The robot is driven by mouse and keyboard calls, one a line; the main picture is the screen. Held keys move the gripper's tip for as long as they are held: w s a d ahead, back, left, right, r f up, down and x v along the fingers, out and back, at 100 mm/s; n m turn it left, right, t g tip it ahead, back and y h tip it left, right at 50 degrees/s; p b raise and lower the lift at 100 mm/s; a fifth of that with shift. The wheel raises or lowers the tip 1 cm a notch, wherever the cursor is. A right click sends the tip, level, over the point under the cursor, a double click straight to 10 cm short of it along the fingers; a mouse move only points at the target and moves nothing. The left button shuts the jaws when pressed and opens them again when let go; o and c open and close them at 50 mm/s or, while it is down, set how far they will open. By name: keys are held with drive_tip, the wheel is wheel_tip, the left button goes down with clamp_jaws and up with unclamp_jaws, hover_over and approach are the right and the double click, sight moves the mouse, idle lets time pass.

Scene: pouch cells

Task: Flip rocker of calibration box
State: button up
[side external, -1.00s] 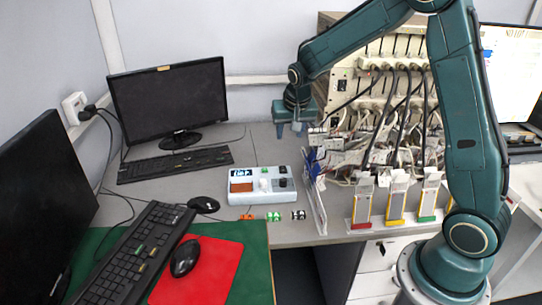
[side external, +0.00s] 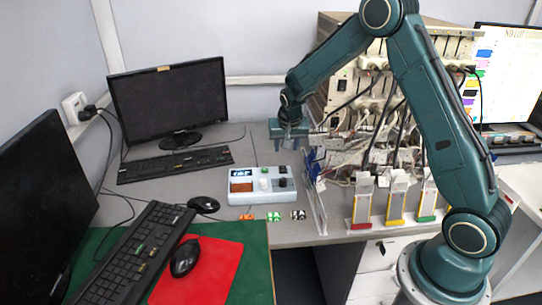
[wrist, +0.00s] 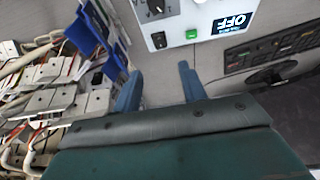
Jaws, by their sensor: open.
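The calibration box (side external: 258,197) is a pale box on the grey desk, with a display, a brown panel, a white knob and black controls on top. In the wrist view its near part (wrist: 174,22) shows at the top edge, with a display reading OFF (wrist: 233,22), a green button (wrist: 192,34) and a dial. A small black switch (wrist: 158,40), seemingly the rocker, sits at the box's near corner. My gripper (wrist: 160,72) is open and empty, its blue fingers apart. It is above the desk behind the box, not touching it. The switch appears just beyond the gap between the fingertips.
A rack with cables and clips (side external: 345,150) stands right of the box, close beside one finger in the wrist view. A monitor (side external: 168,100) and keyboard (side external: 175,164) are to the left. Small coloured clips (side external: 273,216) lie before the box.

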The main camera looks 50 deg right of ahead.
sight(283, 168)
drive_tip(key=x, duration=1.1)
drive_tip(key=shift+d+f, duration=0.1)
drive_tip(key=shift+f, duration=0.2)
clamp_jaws()
